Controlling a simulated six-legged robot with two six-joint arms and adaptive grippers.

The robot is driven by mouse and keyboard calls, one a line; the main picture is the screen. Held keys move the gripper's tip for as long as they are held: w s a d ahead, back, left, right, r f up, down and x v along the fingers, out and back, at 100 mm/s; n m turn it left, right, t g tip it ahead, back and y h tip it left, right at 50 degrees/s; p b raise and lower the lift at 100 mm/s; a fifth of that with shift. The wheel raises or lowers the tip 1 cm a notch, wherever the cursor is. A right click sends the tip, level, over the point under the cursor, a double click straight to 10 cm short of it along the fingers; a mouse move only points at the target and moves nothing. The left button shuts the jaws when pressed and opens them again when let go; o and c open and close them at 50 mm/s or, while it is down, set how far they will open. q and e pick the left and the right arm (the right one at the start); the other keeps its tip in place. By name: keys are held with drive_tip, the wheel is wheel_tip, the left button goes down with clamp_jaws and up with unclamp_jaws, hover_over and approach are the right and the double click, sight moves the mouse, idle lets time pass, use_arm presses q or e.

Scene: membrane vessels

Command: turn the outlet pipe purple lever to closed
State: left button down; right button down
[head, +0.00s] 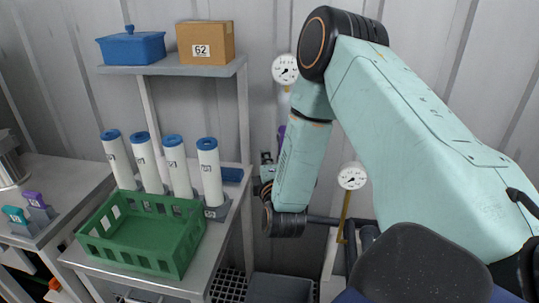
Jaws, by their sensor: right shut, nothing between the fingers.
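A small purple piece (281,133), which looks like part of the purple lever, shows at the left edge of my right arm's pale green link. The rest of it is hidden behind that link, so I cannot tell its angle. My right gripper (266,160) is mostly hidden behind my wrist, a little below and left of the purple piece. It is shut with nothing in it. I cannot tell whether it touches the lever. A dark horizontal pipe (325,220) runs behind my wrist. My left gripper is not in view.
A white gauge (285,70) hangs above, and another gauge (352,176) stands on a brass stem to the right. On the left, a green crate (143,238) and several white blue-capped cylinders (209,172) stand on a bench. A shelf (160,69) holds a cardboard box (206,43).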

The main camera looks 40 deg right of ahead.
drive_tip(key=w+d, duration=0.3)
drive_tip(key=d, duration=0.3)
drive_tip(key=shift+w+d+p, duration=0.25)
drive_tip(key=shift+d+p, duration=0.05)
drive_tip(key=shift+p, duration=0.15)
drive_tip(key=shift+d, duration=0.1)
